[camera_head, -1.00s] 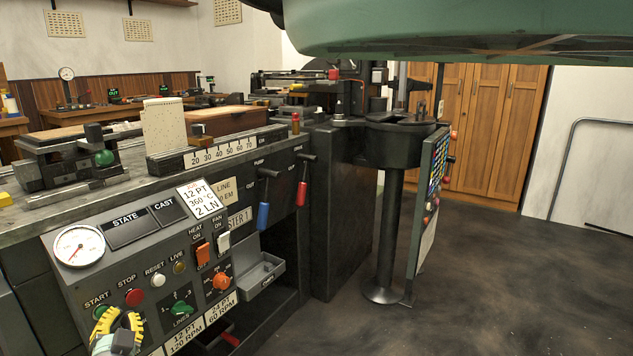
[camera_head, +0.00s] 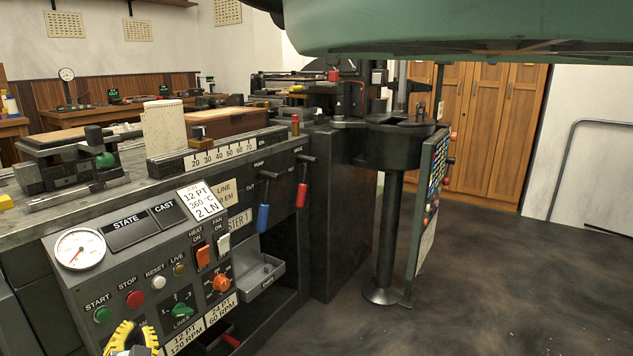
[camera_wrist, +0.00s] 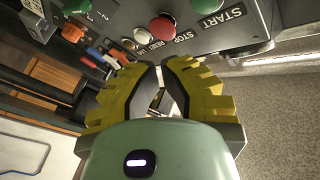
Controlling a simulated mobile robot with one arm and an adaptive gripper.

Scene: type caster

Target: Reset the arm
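My gripper (camera_head: 133,332) shows at the bottom left of the head view, low in front of the control panel (camera_head: 125,262). Its lower part is cut off by the frame edge. In the wrist view its yellow ribbed fingers (camera_wrist: 159,68) curve inward and their tips look together, with nothing seen held. The green START button (camera_head: 102,315), red STOP button (camera_head: 134,298) and white RESET button (camera_head: 159,282) are uncovered in the head view. In the wrist view the panel buttons lie beyond the fingertips, apart from them as far as I can see.
The blue-handled lever (camera_head: 263,217) and red-handled lever (camera_head: 301,195) stick out from the machine. A small grey tray (camera_head: 262,278) juts below them. A round pedestal (camera_head: 390,240) with a side panel stands right. The floor (camera_head: 500,290) at right is clear.

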